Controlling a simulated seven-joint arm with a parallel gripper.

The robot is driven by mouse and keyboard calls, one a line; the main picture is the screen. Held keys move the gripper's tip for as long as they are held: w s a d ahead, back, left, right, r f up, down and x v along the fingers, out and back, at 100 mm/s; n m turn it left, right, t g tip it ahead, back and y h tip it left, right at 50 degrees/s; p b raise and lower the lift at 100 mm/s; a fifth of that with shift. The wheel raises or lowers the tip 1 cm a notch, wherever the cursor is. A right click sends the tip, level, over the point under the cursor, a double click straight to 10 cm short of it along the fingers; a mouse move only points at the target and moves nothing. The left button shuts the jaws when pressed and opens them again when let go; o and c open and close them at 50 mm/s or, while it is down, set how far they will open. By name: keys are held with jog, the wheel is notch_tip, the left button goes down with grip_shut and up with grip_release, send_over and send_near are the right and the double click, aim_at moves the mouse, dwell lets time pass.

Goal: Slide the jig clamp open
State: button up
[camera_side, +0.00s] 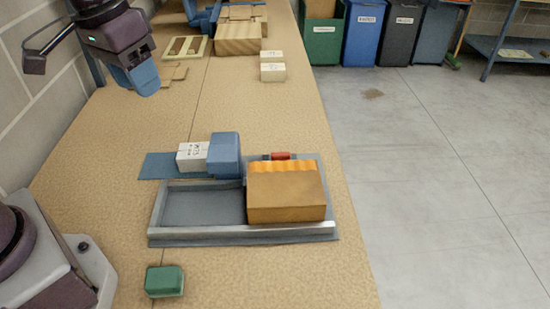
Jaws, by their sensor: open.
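The jig is a low grey tray (160,217) with raised edges on the wooden bench. Its left half is an empty recess. A brown block (287,198) with a ridged orange far edge fills its right half. A blue block (225,155) stands at the far edge, beside a white labelled box (192,157). A small red part (281,156) shows behind the brown block. I cannot tell which of these parts is the clamp. My gripper (147,88) is at the upper left, above the bench, open and apart from the jig.
A green block (164,281) lies in front of the jig. A wall stands left; bins (363,33) stand beyond the bench's right edge.

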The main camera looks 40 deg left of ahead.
jog(key=w+d+f+n+g, duration=0.2)
jog(key=w+f+n, duration=0.35)
jog(key=w, duration=0.35)
jog(key=n, duration=2)
send_over(279, 154)
notch_tip(279, 154, down, 10)
jog(key=shift+n+y, duration=0.25)
jog(key=shift+y, duration=0.05)
notch_tip(279, 154, down, 13)
jog(key=shift+r, duration=0.1)
